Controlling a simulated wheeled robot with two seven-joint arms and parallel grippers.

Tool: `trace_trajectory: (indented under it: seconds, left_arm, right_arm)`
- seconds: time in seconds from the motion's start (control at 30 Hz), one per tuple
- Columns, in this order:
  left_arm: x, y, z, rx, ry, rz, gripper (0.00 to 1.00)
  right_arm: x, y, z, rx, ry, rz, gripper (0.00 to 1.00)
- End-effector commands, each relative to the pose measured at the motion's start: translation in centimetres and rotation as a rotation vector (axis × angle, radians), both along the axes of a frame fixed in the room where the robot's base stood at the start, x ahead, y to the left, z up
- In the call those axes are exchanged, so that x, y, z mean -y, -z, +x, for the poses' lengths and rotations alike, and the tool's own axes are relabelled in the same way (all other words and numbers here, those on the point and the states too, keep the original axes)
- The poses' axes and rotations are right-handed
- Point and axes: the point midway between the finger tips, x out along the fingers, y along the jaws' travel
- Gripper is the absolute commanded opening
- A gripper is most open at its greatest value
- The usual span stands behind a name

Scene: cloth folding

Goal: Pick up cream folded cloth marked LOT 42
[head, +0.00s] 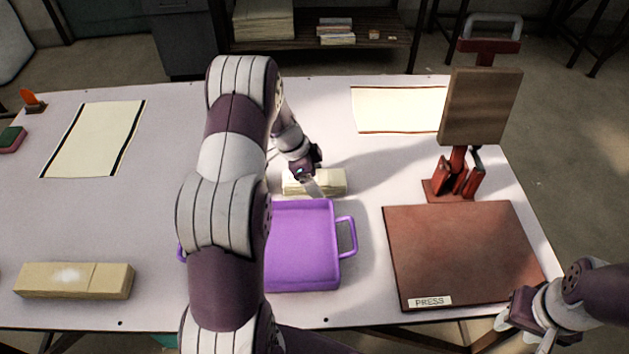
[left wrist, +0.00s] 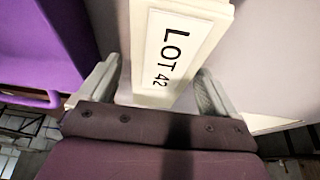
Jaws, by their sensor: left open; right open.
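The cream folded cloth (head: 329,181) lies on the table just behind the purple tray, partly hidden by my left arm. In the left wrist view the cream cloth (left wrist: 196,22) shows its white label reading LOT 42 (left wrist: 167,58). My left gripper (head: 309,186) is open at the cloth. In the left wrist view its two fingers (left wrist: 157,90) stand on either side of the labelled end, with gaps visible. My right gripper (head: 511,318) is at the lower right, near the table's front right corner, away from the cloth; its fingertips are hard to make out.
A purple tray (head: 302,245) with handles stands in front of the cloth. A brown board marked PRESS (head: 460,250) and a red press stand (head: 457,180) are at the right. A tan block (head: 74,280) lies front left. Cream sheets (head: 95,138) lie flat farther back.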

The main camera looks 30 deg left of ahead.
Motion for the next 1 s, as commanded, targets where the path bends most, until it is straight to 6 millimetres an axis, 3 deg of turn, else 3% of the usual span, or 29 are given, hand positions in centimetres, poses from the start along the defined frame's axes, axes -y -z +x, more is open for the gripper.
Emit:
trace_trajectory:
  seconds: [0.03, 0.2, 0.23, 0.57, 0.83, 1.0]
  left_arm:
    - [0.0, 0.0, 0.0, 0.000, 0.000, 0.000, 0.92]
    - [0.0, 0.0, 0.0, 0.000, 0.000, 0.000, 0.36]
    - [0.0, 0.0, 0.0, 0.000, 0.000, 0.000, 0.34]
    - [0.0, -0.4, 0.0, 0.002, 0.001, 0.000, 0.33]
    - [0.0, -4.5, 0.0, 0.004, 0.001, 0.001, 0.33]
    - [4.1, -6.6, -0.7, 0.003, 0.004, 0.001, 0.33]
  right_arm:
    - [0.0, 0.0, 0.0, 0.000, 0.000, 0.000, 0.43]
    - [0.0, 0.0, 0.0, 0.000, 0.000, 0.000, 0.43]
    - [0.0, 0.0, 0.0, 0.000, 0.000, 0.000, 0.43]
    - [0.0, 0.0, 0.0, 0.000, 0.000, 0.000, 0.43]
    - [0.0, -0.1, 0.0, 0.000, 0.000, 0.000, 0.43]
    - [0.0, 0.1, 0.0, 0.000, 0.000, 0.000, 0.43]
